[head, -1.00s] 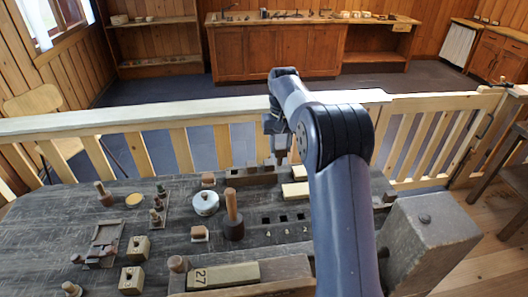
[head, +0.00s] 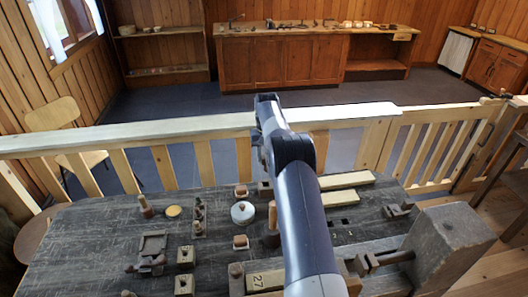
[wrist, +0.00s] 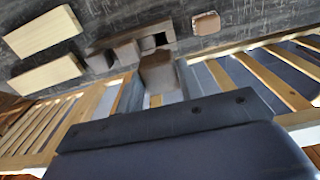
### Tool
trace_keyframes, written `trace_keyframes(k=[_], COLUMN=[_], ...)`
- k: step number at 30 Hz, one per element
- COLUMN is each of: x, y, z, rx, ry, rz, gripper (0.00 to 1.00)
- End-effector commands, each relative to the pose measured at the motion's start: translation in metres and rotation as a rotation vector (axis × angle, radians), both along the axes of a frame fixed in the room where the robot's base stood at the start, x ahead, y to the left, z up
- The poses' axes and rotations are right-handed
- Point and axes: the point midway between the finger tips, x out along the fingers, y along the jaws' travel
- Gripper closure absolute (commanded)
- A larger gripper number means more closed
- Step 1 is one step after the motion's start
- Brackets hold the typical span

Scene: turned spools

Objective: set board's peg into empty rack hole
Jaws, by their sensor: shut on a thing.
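In the wrist view my gripper (wrist: 158,84) is shut on a brown, square-ended wooden peg (wrist: 158,70). The dark rack (wrist: 128,45) lies just beyond the peg and shows a dark square hole (wrist: 154,41) at its right part. The peg overlaps the rack's near edge in the picture; I cannot tell whether they touch. In the head view a little of the rack (head: 264,188) shows beside my arm, which hides the peg and the fingertips. A dark board with a recess (head: 152,250) lies at the table's left; I cannot tell whether it is the task's board.
Two pale wooden bars (head: 340,188) lie right of my arm. A white lidded pot (head: 242,213) and small brown blocks stand left of it. A wooden railing (head: 180,143) runs along the table's far side. A large grey wooden block (head: 450,245) stands at right.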

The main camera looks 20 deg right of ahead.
Motion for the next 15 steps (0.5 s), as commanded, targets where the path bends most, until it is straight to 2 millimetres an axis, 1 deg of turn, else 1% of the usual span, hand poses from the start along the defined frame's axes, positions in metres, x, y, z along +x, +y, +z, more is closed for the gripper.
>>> trace_keyframes(k=[15], x=[0.0], y=[0.001], z=[-0.045], rx=[0.0], ry=[0.0], rz=[0.001], gripper=[0.87])
